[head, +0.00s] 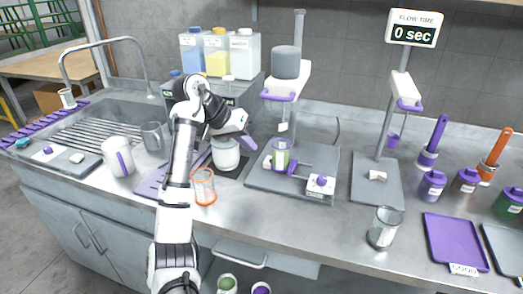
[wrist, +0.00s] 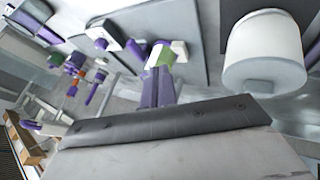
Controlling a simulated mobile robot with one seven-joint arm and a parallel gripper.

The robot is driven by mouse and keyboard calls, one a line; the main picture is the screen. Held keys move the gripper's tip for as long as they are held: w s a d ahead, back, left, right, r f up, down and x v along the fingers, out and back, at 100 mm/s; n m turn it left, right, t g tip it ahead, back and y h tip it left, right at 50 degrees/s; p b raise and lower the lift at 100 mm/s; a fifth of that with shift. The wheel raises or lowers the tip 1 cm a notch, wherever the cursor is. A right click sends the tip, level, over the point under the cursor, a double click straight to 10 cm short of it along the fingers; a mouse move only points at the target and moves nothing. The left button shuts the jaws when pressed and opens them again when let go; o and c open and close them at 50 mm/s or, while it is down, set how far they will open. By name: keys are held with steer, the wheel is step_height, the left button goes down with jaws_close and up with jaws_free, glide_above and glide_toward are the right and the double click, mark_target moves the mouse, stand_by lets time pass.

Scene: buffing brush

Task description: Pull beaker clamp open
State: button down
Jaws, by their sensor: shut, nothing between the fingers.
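The beaker clamp (head: 292,168) is a purple piece against the lower side of a glass beaker (head: 281,152) with green contents, on the grey stand base in the head view. Whether its jaws are open or closed is too small to tell. In the wrist view the green-and-white beaker (wrist: 160,54) shows just beyond my fingertips, with purple clamp parts (wrist: 135,49) beside it. My gripper (head: 249,143) has purple fingers, is left of the beaker and appears apart from it. The fingers (wrist: 158,88) are together and empty in the wrist view.
A white container (head: 225,154) stands below my gripper; it also shows in the wrist view (wrist: 263,62). An orange-rimmed beaker (head: 203,187) stands near my arm. A control box (head: 320,186) sits at the base's front right. A second stand (head: 377,190) is further right.

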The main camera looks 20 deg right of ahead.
mark_target(292, 168)
steer(key=p+x, duration=0.2)
steer(key=x, duration=0.6)
steer(key=shift+d+f, duration=0.2)
steer(key=shift+d, duration=0.05)
steer(key=shift+s+d+p, duration=0.3)
steer(key=shift+d+p, duration=0.05)
steer(key=shift+d, duration=0.2)
steer(key=shift+s+d+p, duration=0.3)
steer(key=shift+s+d, duration=0.05)
steer(key=shift+d, duration=0.2)
steer(key=shift+s+d+f, duration=0.1)
steer(key=shift+s+d, duration=0.35)
steer(key=shift+d, duration=0.15)
steer(key=s+d, duration=0.1)
steer(key=d, duration=0.1)
steer(key=s+d+p, duration=0.1)
steer(key=shift+s+d, duration=0.3)
steer(key=shift+d, duration=0.1)
